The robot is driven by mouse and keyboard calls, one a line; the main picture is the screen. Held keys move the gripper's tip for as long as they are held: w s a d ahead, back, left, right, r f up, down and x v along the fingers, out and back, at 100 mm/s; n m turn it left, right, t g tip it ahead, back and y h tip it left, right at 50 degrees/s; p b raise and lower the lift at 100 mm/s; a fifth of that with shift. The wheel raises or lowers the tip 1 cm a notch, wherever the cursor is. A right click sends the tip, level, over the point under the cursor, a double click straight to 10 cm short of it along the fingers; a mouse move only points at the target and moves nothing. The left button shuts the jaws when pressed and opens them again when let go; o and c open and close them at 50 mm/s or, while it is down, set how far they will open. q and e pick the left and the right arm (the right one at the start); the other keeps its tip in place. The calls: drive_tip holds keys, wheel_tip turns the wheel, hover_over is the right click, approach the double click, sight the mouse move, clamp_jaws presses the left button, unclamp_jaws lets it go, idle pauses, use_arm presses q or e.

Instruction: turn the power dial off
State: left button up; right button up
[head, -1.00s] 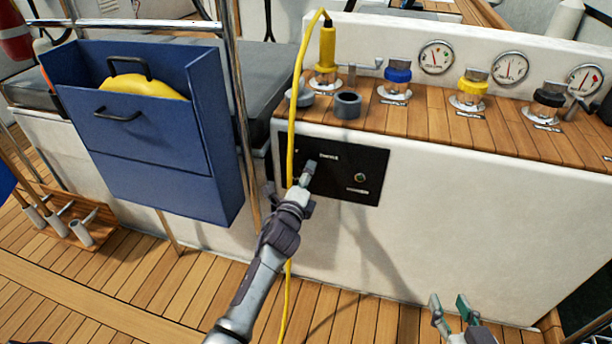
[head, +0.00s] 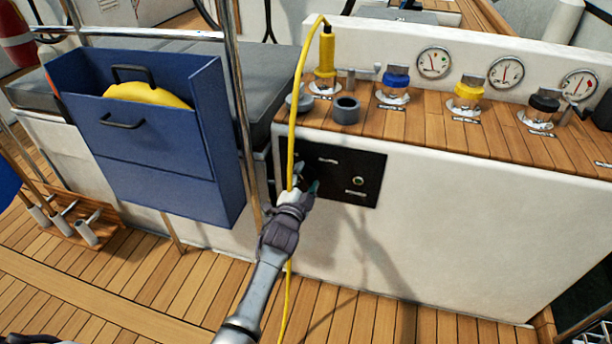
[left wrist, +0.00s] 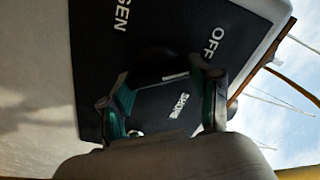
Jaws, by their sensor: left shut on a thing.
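The power dial (left wrist: 158,60) is a dark round knob on a black panel (head: 365,165) set in the white cockpit wall. In the left wrist view the panel carries the words OFF, GEN and SHORE around the dial. A short pale line shows near the dial, but which word it points at I cannot tell. My left gripper (head: 307,183) is at the left part of the panel, and its green-padded fingers (left wrist: 165,86) are shut on the dial, one on each side. In the head view the gripper hides the dial.
A yellow cable (head: 291,150) hangs in front of the panel's left side, close to my left gripper. A blue box (head: 150,160) stands left, beside a metal post (head: 240,110). Winches and gauges line the wooden ledge (head: 430,125) above. The wall right of the panel is clear.

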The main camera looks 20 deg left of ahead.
use_arm(q)
drive_tip(key=shift+n, duration=0.4)
drive_tip(key=shift+n+p, duration=0.3)
drive_tip(key=shift+n, duration=0.2)
use_arm(e)
drive_tip(key=shift+s+d+r+g, duration=0.1)
drive_tip(key=shift+s+d+g, duration=0.15)
drive_tip(key=shift+s+g, duration=0.45)
drive_tip(key=shift+s, duration=0.2)
use_arm(q)
drive_tip(key=o, duration=1.1)
drive_tip(key=shift+o, duration=0.2)
drive_tip(key=shift+s, duration=0.1)
use_arm(e)
drive_tip(key=shift+r, duration=0.1)
